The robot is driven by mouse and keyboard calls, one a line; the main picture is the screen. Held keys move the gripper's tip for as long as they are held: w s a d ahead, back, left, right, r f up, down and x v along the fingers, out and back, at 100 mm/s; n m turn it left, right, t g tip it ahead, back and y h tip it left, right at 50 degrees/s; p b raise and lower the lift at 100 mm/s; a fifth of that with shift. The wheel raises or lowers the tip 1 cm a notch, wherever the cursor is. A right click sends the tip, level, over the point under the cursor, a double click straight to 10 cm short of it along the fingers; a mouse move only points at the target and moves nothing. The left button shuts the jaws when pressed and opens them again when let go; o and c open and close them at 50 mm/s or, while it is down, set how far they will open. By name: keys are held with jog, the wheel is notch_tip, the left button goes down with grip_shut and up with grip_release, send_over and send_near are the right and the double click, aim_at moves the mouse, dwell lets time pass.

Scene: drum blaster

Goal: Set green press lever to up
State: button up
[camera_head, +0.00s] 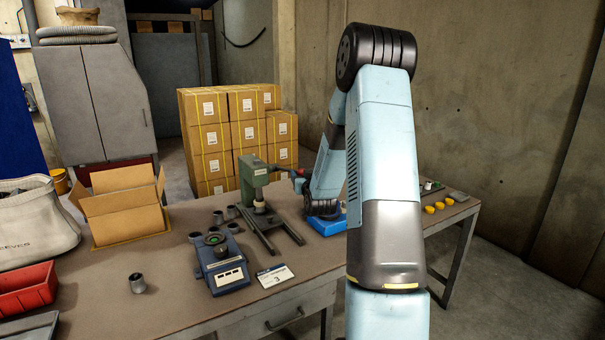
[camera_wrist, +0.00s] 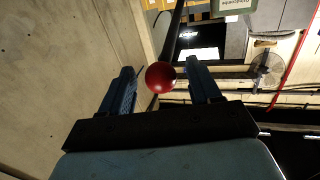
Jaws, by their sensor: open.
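The green press (camera_head: 254,184) stands on the workbench, and a corner of its green body shows at the top of the wrist view (camera_wrist: 234,5). Its dark lever (camera_head: 282,170) sticks out to the right toward my gripper. The lever ends in a red ball knob (camera_wrist: 160,77). My gripper (camera_head: 299,184) is at the lever's end, right of the press. In the wrist view my gripper (camera_wrist: 161,80) is open, with the red knob between its two blue fingers and a visible gap on each side. The head view shows the knob only small, partly hidden by my gripper.
A blue device (camera_head: 222,265), a label card (camera_head: 274,275) and several grey cylinders stand in front of the press. A blue tray (camera_head: 328,225) lies under my arm. An open cardboard box (camera_head: 122,205) is at left. Stacked cartons (camera_head: 238,135) stand behind the bench.

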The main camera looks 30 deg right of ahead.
jog(key=shift+x, duration=1.65)
jog(key=shift+c, duration=0.2)
grip_shut()
